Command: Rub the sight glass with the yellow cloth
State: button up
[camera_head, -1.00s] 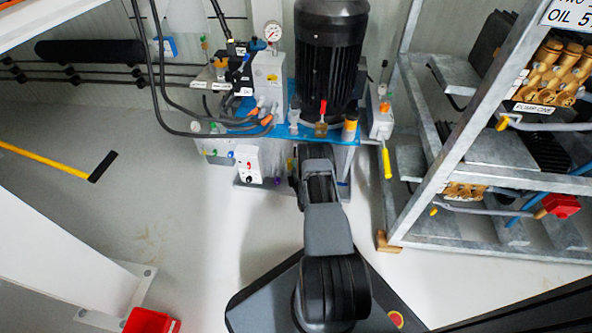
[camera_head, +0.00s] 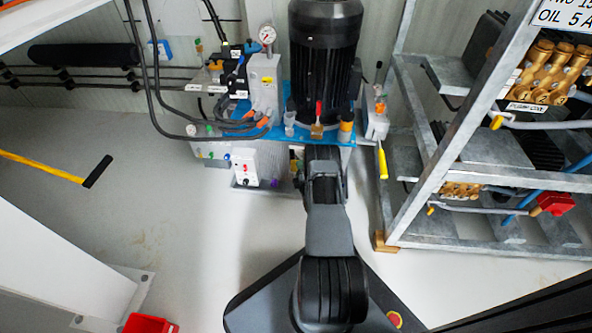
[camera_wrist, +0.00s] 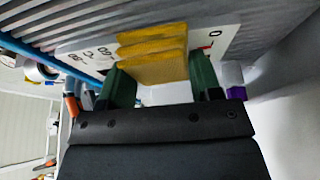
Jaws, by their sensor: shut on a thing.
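In the wrist view my gripper (camera_wrist: 165,88) is shut on the yellow cloth (camera_wrist: 155,55), which is folded in layers between the two green fingers. The cloth is in front of a white plate (camera_wrist: 210,42) with dark numbers and a small red mark, on a ribbed grey surface. The cloth covers the middle of this plate. I cannot tell whether it touches. The sight glass itself cannot be made out clearly. In the head view my arm reaches to the pump unit below the black motor (camera_head: 325,70), and its end with the cloth is hidden.
A blue-topped unit (camera_head: 275,128) carries the motor, a gauge (camera_head: 267,35), hoses and fittings. A metal rack (camera_head: 440,150) with brass pump parts (camera_head: 545,72) stands at the right. A white post (camera_head: 60,270) stands at the left.

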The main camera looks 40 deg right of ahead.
aim_at(293, 165)
jog(key=shift+w+a+r, duration=0.5)
jog(key=shift+w+a, duration=0.05)
jog(key=shift+w, duration=0.15)
jog(key=shift+w+a+r, duration=0.5)
jog(key=shift+w+a, duration=0.05)
jog(key=shift+w, duration=0.15)
jog(key=shift+r+p, duration=0.65)
jog(key=shift+r, duration=0.2)
jog(key=shift+s+d+f, duration=0.15)
jog(key=shift+s+d, duration=1.15)
jog(key=shift+s, duration=0.3)
jog(key=shift+a, duration=0.1)
jog(key=shift+s+a+p, duration=1.05)
jog(key=shift+s+a, duration=1)
jog(key=shift+s, duration=0.1)
jog(key=shift+s, duration=0.1)
